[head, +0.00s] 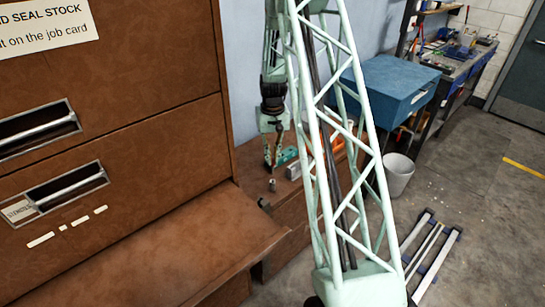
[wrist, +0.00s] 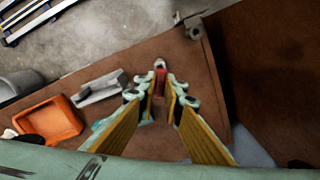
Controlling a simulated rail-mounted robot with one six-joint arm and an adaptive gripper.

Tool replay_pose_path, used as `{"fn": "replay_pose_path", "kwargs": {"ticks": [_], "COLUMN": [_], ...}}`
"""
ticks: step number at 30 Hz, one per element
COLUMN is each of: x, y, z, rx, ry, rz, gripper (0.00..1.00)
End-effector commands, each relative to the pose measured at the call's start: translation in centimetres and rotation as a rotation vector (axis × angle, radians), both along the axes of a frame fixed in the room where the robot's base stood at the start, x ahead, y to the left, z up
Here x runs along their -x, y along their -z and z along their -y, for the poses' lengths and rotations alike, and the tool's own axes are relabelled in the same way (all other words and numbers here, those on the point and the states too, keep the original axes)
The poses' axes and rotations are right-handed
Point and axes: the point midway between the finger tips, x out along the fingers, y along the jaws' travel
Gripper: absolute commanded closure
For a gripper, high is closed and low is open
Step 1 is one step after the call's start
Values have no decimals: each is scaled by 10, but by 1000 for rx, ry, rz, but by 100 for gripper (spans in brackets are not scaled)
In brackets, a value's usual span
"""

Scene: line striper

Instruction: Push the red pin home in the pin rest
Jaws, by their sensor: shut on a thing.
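The red pin (wrist: 160,77) shows in the wrist view as a small red piece between the tips of my gripper (wrist: 161,97). My gripper's yellow-lined fingers converge on it. In the head view my gripper (head: 273,160) points down low over the brown bench, and I cannot make out the pin there. A small grey metal piece (wrist: 160,63) sits right beyond the pin; it also shows in the head view (head: 272,185). It may be the pin rest, but I cannot tell, nor how deep the pin sits.
A grey metal bracket (wrist: 193,28) is at the bench corner. An orange tray (wrist: 50,121) and a grey block (wrist: 100,88) lie beside my gripper. A large brown cabinet (head: 130,100) stands at left. A white bin (head: 398,174) is on the floor.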

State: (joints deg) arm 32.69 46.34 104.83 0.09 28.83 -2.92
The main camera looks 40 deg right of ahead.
Motion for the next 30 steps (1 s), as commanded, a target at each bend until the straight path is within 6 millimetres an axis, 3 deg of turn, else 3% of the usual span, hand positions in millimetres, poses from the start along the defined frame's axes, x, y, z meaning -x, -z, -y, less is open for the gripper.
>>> {"fn": "replay_pose_path", "kwargs": {"ticks": [12, 30], "x": [0, 0], "y": [23, 28], "z": [0, 0], "rx": [0, 0], "ry": [0, 0], "rz": [-1, 0], "gripper": [100, 100]}}
